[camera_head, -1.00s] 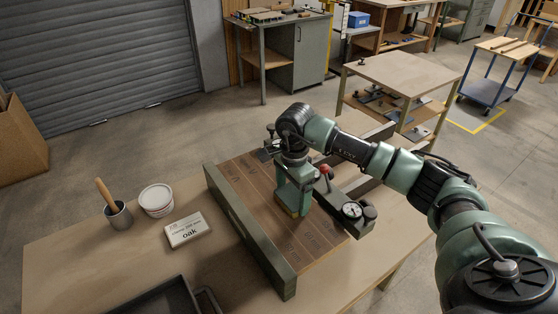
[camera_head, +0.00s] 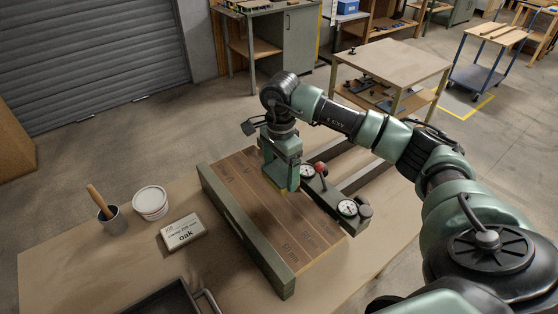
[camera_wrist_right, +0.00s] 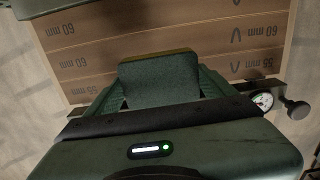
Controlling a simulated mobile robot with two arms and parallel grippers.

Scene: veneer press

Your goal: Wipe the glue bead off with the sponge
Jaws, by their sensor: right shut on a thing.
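My right gripper (camera_head: 281,180) points down over the wooden boards (camera_head: 262,205) in the press, toward their far side. It is shut on the sponge (camera_head: 283,190), of which only a small yellowish part shows below the fingers. In the right wrist view the sponge (camera_wrist_right: 160,80) is a dark green block with a yellowish far edge, between the two fingers. The boards, marked with mm sizes, also show there (camera_wrist_right: 100,50). Whether the sponge touches the wood I cannot tell. I cannot make out the glue bead. My left gripper is not in view.
A green rail (camera_head: 245,230) borders the boards on the left. Two dial gauges, the nearer one (camera_head: 348,208), and a red knob (camera_head: 320,167) stand on the right.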

